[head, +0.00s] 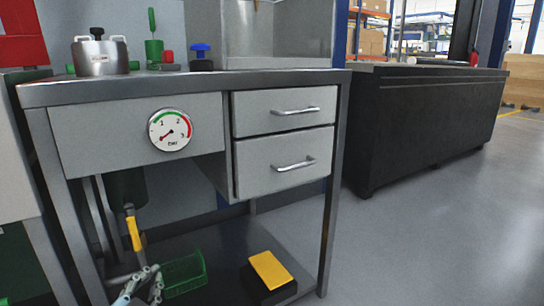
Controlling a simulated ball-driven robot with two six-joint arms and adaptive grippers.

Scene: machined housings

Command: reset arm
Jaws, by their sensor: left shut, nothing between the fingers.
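My left gripper (152,272) shows small at the bottom left of the head view, in front of the bench's lower shelf. Its grey fingers point up and are shut with nothing between them. It appears just left of a green basket (184,274) on the lower shelf; I cannot tell whether they touch. The rest of my left arm is mostly cut off by the bottom edge. My right gripper is not in view.
A metal workbench (200,80) with a gauge (171,130) and two drawers (284,135) stands ahead. A yellow-handled valve (133,233) hangs below. A yellow-topped black box (270,270) lies on the shelf. A black cabinet (420,120) stands right; floor between is clear.

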